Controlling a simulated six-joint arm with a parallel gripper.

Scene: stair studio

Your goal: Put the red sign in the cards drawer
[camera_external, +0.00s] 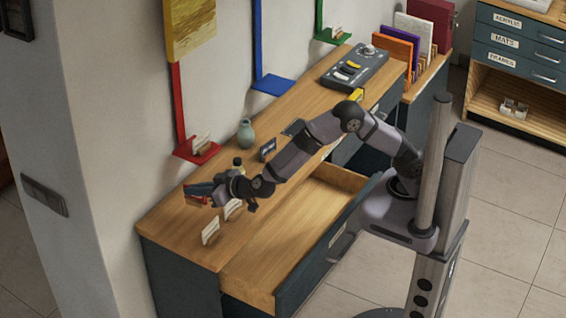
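My gripper (200,193) is over the left end of the wooden desk, low near the desktop. A small red thing, perhaps the red sign (194,201), shows at its fingertips. The fingers partly cover it, and I cannot tell whether they are shut on it or only beside it. A wide wooden drawer (318,210) with a dark front is pulled open below the desktop. Its visible floor looks empty. The label on its front (338,236) is too small to read, so I cannot confirm that it is the cards drawer.
Two pale cards (210,232) stand near the desk's front edge. A dark control panel (355,67) lies at the far end.

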